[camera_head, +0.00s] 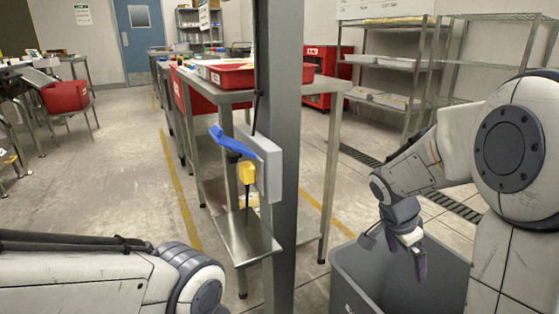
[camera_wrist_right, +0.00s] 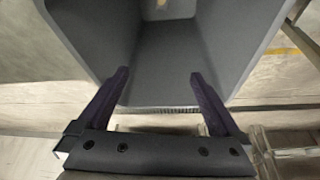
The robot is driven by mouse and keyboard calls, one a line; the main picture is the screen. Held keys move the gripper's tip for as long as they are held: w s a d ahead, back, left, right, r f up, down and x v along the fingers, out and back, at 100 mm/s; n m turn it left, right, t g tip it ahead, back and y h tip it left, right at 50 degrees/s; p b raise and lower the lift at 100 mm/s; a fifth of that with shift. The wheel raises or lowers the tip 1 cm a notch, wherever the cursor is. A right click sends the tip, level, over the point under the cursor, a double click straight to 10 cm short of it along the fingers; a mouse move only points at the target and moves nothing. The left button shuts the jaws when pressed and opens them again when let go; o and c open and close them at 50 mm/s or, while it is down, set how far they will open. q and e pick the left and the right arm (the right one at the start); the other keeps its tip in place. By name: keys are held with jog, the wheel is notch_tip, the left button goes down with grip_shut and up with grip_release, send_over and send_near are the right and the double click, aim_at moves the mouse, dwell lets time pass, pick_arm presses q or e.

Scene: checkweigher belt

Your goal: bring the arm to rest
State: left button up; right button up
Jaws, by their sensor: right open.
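My right gripper (camera_head: 418,262) hangs at the end of my bent right arm, pointing down over a grey bin (camera_head: 385,288) at the lower right. In the right wrist view, its two dark fingers (camera_wrist_right: 157,82) are spread apart with nothing between them, and the inside of the grey bin (camera_wrist_right: 165,50) shows past them. My left arm lies across the lower left of the head view; its gripper is out of the picture.
A grey post (camera_head: 287,160) stands in front of me, with a grey box, a blue lever (camera_head: 231,141) and a yellow part (camera_head: 246,173) on it. A steel table with a red tray (camera_head: 232,76) is behind. Wire shelves (camera_head: 385,60) stand back right. Floor at left is open.

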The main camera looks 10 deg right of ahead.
jog(key=s+b+x, duration=0.1)
jog(key=b+x, duration=0.2)
jog(key=x, duration=0.4)
notch_tip(320, 180, up, 6)
jog(key=p, duration=0.4)
jog(key=shift+w+a+r+p, duration=0.2)
jog(key=shift+w+r+p, duration=0.05)
jog(key=shift+w+p, duration=0.2)
jog(key=shift+f, duration=0.15)
